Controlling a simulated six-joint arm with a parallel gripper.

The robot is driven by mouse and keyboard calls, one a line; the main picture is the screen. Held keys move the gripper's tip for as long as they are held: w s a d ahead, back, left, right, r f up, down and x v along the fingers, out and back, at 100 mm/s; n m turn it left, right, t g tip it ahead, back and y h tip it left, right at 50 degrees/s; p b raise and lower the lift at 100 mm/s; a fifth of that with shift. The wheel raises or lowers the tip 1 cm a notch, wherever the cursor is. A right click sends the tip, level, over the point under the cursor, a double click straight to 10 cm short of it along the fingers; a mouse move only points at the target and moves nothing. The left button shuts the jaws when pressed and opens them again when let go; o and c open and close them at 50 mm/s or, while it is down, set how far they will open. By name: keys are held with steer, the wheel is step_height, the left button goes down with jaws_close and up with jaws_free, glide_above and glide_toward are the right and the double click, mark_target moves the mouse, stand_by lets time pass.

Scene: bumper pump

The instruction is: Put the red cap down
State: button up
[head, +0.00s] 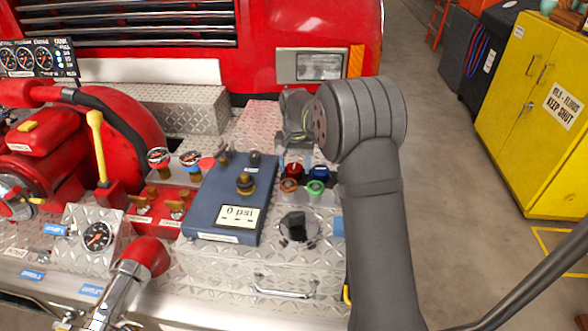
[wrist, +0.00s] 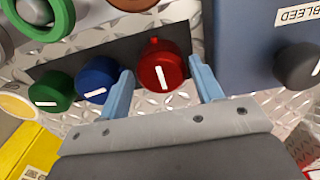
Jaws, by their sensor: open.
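The red cap (wrist: 162,66) is a round knob-like cap with a white line, at the top centre of the wrist view. It is at the right end of a dark strip (wrist: 125,52), and it also shows in the head view (head: 294,170). My gripper (wrist: 158,76) is open, with one blue finger on each side of the red cap. A narrow gap shows on both sides. The cap's underside is hidden, so I cannot tell how it meets the strip. In the head view my forearm and wrist hide part of this area.
A blue cap (wrist: 98,78) stands close beside my left finger, with a dark green cap (wrist: 50,90) further left. A blue box marked BLEED (wrist: 250,40) is close on the right. Green (head: 314,187) and brown (head: 289,185) rings lie in front of the caps.

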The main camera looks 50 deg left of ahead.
mark_target(294, 166)
step_height(294, 166, up, 11)
stand_by(0.3)
step_height(294, 166, down, 13)
steer(key=shift+f, duration=0.1)
steer(key=shift+r, duration=0.5)
stand_by(0.5)
